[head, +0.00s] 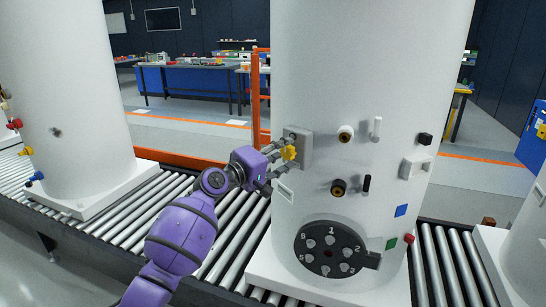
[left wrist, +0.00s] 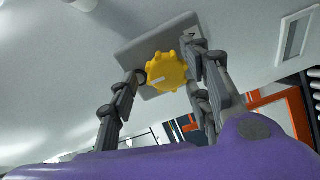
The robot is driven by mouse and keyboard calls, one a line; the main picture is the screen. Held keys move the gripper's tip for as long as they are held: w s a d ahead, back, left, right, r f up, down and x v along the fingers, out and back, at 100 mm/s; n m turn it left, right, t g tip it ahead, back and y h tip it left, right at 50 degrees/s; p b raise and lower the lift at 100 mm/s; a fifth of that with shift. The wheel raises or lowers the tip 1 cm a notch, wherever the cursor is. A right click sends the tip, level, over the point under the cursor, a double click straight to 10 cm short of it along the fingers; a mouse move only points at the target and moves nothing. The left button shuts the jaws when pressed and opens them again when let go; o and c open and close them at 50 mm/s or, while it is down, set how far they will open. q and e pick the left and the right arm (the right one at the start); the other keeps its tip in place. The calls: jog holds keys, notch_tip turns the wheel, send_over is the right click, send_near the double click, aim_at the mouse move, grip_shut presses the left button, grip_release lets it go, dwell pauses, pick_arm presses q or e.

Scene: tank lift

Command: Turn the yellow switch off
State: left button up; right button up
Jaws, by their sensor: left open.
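The yellow switch (head: 288,153) is a lobed knob on a grey plate (head: 304,150) on the side of the middle white tank (head: 375,75). In the left wrist view the knob (left wrist: 166,72) has a pale mark on its face, and its grey plate (left wrist: 138,50) shows behind it. My left gripper (head: 276,160) is at the knob, with its arm coming in from the lower left. In the left wrist view its fingers (left wrist: 166,82) are spread on both sides of the knob. I cannot tell whether they touch it. My right gripper is not in view.
The tank also bears a black numbered dial (head: 330,249), brass valves (head: 345,133), small levers (head: 377,128) and a red button (head: 408,238). It stands on a roller conveyor (head: 232,225). Another white tank (head: 62,80) is at left. An orange frame (head: 256,95) stands behind.

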pick_arm(q)
jog(key=v, duration=1.1)
jog(key=shift+s+a, duration=0.2)
jog(key=s+a+f+m+y, duration=0.25)
jog(key=s+f, duration=0.25)
jog(key=f, duration=0.4)
jog(key=s+a+f+m+y+p, duration=0.1)
jog(key=s+a+f+m+y, duration=0.15)
jog(key=s+f, duration=0.4)
jog(key=s+a+f+m+y, duration=0.2)
jog(key=s+f+m+y, duration=0.1)
jog(key=f, duration=0.8)
jog(key=s+a+f+g+y, duration=0.1)
jog(key=s+f, duration=0.5)
jog(key=s, duration=0.6)
jog(key=s+a+f+g+y+p, duration=0.1)
jog(key=s+f, duration=0.5)
jog(key=s, duration=0.6)
jog(key=s+a+f+g+y, duration=0.1)
jog(key=s+f, duration=0.5)
jog(key=s, duration=0.6)
jog(key=shift+a+f+n+g+y, duration=0.3)
jog(key=shift+a+n+g, duration=0.1)
jog(key=shift+a+g, duration=0.45)
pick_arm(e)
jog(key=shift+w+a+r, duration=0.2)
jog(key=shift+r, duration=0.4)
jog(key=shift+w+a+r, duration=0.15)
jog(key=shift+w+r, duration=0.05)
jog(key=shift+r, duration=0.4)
